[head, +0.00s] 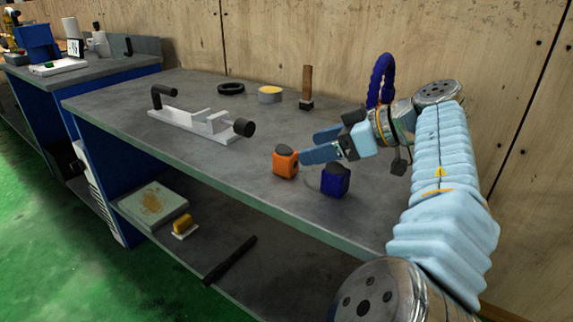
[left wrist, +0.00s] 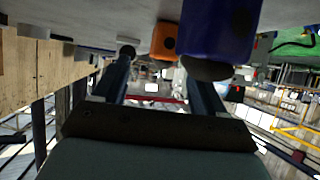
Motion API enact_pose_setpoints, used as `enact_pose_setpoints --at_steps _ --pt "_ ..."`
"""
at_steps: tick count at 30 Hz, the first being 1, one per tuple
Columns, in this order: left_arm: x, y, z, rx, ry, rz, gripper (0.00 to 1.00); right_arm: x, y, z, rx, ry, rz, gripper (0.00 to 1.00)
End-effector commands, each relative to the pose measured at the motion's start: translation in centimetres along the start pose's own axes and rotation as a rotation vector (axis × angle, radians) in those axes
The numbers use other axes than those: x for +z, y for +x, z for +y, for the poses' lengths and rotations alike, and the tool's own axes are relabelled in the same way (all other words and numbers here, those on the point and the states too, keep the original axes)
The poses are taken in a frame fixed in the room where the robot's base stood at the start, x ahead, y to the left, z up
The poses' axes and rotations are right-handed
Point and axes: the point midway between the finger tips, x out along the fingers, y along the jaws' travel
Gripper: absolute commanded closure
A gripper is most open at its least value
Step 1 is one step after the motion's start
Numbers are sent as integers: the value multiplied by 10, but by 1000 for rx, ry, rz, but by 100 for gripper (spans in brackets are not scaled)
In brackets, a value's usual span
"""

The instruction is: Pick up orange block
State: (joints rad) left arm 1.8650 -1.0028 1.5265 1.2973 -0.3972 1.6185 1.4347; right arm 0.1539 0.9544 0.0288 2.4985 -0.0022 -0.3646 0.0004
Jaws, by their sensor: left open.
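The orange block (head: 285,164) stands upright on the grey workbench top and has a dark top. A dark blue block (head: 335,181) of like shape stands to its right, nearer the bench's front edge. My left gripper (head: 309,146) is open and empty, its fingers pointing left, just right of and behind the orange block. In the left wrist view, which is upside down, the orange block (left wrist: 165,42) shows beyond the fingers (left wrist: 160,72), between their lines. The blue block (left wrist: 221,28) is closer and to the right there. My right gripper is not in view.
A white fixture with black handles (head: 205,124) lies on the bench (head: 130,105) to the left. A black ring (head: 231,89), a yellow-topped tin (head: 270,94) and an upright brown-handled tool (head: 307,85) stand behind. A wooden wall (head: 290,35) closes the back. The bench left of the orange block is clear.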

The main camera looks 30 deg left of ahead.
Motion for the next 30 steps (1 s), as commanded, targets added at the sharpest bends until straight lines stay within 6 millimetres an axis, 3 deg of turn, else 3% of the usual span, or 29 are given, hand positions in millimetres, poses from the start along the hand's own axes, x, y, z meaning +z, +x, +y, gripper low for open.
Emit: enact_pose_setpoints --at_steps 9,18,30 --pt "-4 45 -6 0 1 -2 29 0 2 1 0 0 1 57" --pt "-4 50 -5 3 0 0 30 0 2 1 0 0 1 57" --pt "-5 50 -5 2 0 0 91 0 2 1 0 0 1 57"
